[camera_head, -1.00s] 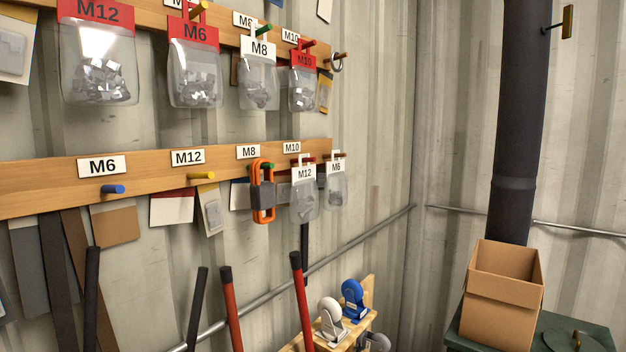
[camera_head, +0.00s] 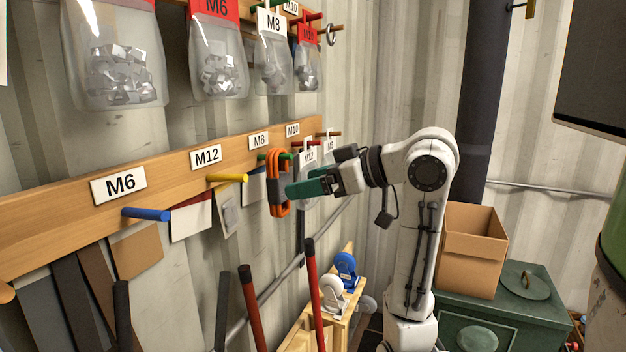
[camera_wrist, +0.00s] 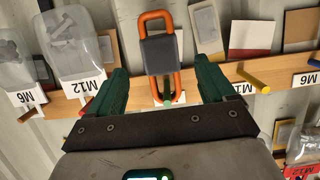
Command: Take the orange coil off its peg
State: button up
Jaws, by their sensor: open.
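The orange coil (camera_head: 274,168), a long loop with a dark grey band, hangs on a green peg under the M8 label on the lower wooden rail. It also shows in the wrist view (camera_wrist: 178,22), where its dark band faces me. My gripper (camera_head: 288,188) has green fingers and reaches in from the right, close to the coil. In the wrist view the open fingers (camera_wrist: 160,72) stand apart on either side of the coil. The green peg (camera_wrist: 167,92) shows inside the coil's loop. I cannot tell whether a finger touches the coil.
Clear bags with M12 (camera_wrist: 80,48) and M6 (camera_wrist: 22,62) tags hang beside the coil. A yellow peg (camera_head: 228,178) and a blue peg (camera_head: 146,214) stick out to the left. An open cardboard box (camera_head: 470,262) stands on a green cabinet (camera_head: 530,303) at the right.

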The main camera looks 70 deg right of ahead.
aim_at(278, 187)
jog(key=p+x, duration=0.1)
jog(key=x, duration=0.8)
jog(key=shift+w+f, duration=0.1)
jog(key=shift+w, duration=0.05)
jog(key=shift+c, duration=0.2)
jog(key=c, duration=1.1)
jog(key=shift+r+p, duration=0.4)
jog(key=shift+p, duration=0.25)
jog(key=shift+s+r, duration=0.15)
jog(key=shift+s, duration=0.05)
jog(key=shift+s+r+p, duration=0.1)
jog(key=shift+s+p, duration=0.2)
jog(key=shift+s, duration=0.2)
jog(key=shift+s+a+p, duration=0.15)
jog(key=shift+s+p, duration=0.4)
jog(key=shift+s, duration=1)
jog(key=shift+s, duration=0.15)
